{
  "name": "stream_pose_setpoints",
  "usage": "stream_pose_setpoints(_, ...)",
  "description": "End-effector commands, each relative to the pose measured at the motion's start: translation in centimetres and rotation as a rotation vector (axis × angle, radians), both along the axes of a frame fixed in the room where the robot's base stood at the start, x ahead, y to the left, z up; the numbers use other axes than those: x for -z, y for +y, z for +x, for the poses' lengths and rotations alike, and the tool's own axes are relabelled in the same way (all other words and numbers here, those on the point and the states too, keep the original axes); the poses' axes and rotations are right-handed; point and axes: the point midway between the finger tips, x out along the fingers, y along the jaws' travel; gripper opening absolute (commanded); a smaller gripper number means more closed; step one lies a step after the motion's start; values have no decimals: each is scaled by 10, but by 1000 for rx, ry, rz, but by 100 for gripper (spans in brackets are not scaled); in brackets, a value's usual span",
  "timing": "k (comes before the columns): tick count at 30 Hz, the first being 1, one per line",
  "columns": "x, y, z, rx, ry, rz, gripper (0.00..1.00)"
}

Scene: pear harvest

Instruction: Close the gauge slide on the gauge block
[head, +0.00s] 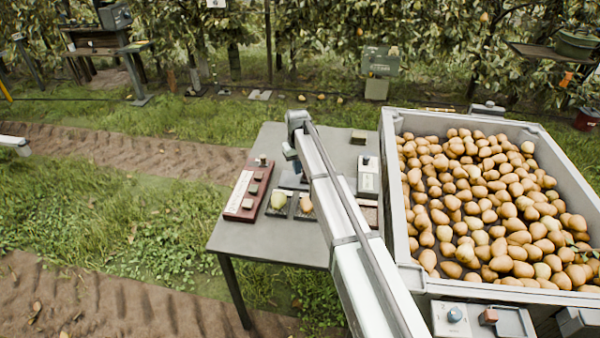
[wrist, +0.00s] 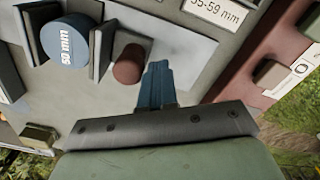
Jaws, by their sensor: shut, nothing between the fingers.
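The gauge block is a grey plate (wrist: 190,62) in the wrist view, with a blue-grey "50 mm" cylinder (wrist: 68,42) between two upright plates. The right upright plate (wrist: 103,45), beside a red-brown round knob (wrist: 130,64), looks like the gauge slide. The cylinder's edge lies close to this plate; I cannot tell whether they touch. My gripper (wrist: 157,68) is shut and empty, its blue-grey fingers just right of the knob. Whether they touch the knob is unclear. In the head view my arm hides part of the gauge block (head: 288,181) on the table.
A red board (head: 247,190) with several grey blocks lies left on the grey table (head: 242,233). A white device (head: 367,177) stands right of my arm. A large crate (head: 393,190) of pears adjoins the table.

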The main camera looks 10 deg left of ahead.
Motion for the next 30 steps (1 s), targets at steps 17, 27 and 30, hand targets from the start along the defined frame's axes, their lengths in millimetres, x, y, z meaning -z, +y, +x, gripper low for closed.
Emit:
stream_pose_setpoints(17, 0, 7, 0, 0, -1, 0, 0)
stream_pose_setpoints(27, -16, 7, 0, 0, 0, 1, 0)
stream_pose_setpoints(30, -22, 7, 0, 0, -1, 2, 0)
